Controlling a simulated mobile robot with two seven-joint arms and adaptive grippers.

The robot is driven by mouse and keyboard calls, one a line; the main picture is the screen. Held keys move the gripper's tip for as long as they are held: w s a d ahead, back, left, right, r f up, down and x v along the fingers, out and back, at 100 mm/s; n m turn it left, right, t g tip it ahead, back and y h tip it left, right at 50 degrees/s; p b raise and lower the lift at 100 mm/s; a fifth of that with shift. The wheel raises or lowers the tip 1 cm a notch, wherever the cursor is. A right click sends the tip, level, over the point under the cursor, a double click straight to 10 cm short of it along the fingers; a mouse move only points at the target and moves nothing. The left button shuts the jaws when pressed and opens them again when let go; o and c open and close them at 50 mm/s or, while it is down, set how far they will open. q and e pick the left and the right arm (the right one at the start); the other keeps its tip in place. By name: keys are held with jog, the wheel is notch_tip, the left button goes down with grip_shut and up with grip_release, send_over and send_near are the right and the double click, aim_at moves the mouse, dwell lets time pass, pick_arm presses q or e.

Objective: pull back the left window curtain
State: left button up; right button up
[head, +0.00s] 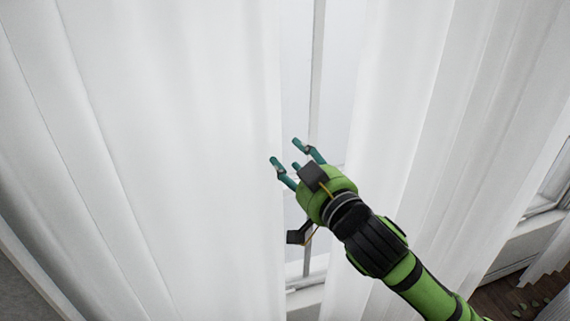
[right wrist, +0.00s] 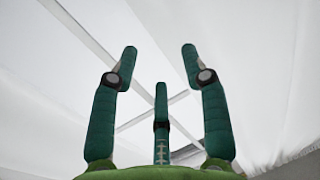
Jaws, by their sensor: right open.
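The left window curtain (head: 170,140) is a white, pleated cloth that fills the left half of the head view and hangs down. Its inner edge runs beside a narrow gap where the window (head: 335,75) shows. My right gripper (head: 287,152) is at that gap, close to the curtain's inner edge, with its fingers apart and nothing between them. Whether a fingertip touches the cloth I cannot tell. In the right wrist view the open fingers (right wrist: 160,52) point toward white cloth and the window bars. My left gripper is not in view.
The right curtain (head: 400,90) hangs to the right of the gap, behind my right arm. A window sill (head: 305,298) shows low in the gap. At the lower right are a pale ledge (head: 515,245) and a dark wooden floor (head: 510,300).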

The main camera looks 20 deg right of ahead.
aim_at(284, 151)
jog(key=w, duration=0.2)
jog(key=w+p, duration=0.1)
jog(key=shift+w+a+r, duration=0.15)
jog(key=shift+w+a, duration=0.2)
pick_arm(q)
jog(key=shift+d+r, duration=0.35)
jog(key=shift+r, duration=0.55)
pick_arm(e)
grip_shut()
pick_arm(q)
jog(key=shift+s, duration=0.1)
